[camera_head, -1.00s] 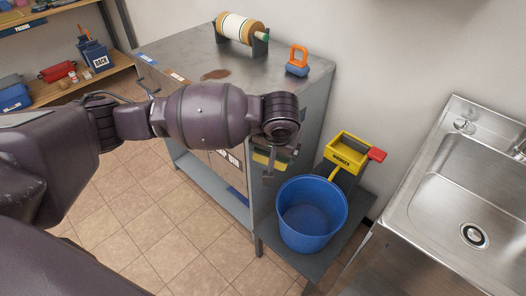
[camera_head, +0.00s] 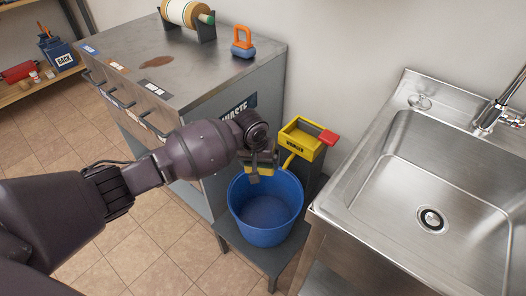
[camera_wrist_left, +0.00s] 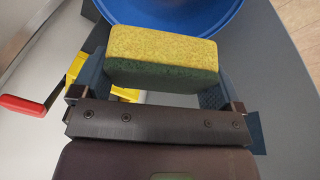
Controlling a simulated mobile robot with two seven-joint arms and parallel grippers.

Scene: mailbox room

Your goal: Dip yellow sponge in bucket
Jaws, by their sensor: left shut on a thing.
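The yellow sponge (camera_wrist_left: 160,45) with a dark green scouring side is between the fingers of my left gripper (camera_wrist_left: 155,82), which is shut on it. In the head view the left gripper (camera_head: 258,168) is at the back left rim of the blue bucket (camera_head: 266,208), and a bit of the sponge's yellow may show behind it. In the left wrist view the bucket's rim (camera_wrist_left: 200,14) lies just beyond the sponge. The bucket looks empty in the head view, its inside plain blue. The right gripper is not in view.
A yellow wringer (camera_head: 303,138) with a red handle stands behind the bucket. A metal sink (camera_head: 375,175) is on the right. A grey cabinet (camera_head: 185,65) on the left carries a spool (camera_head: 187,12) and an orange-handled item (camera_head: 243,43). The bucket stands on a low grey shelf (camera_head: 262,256).

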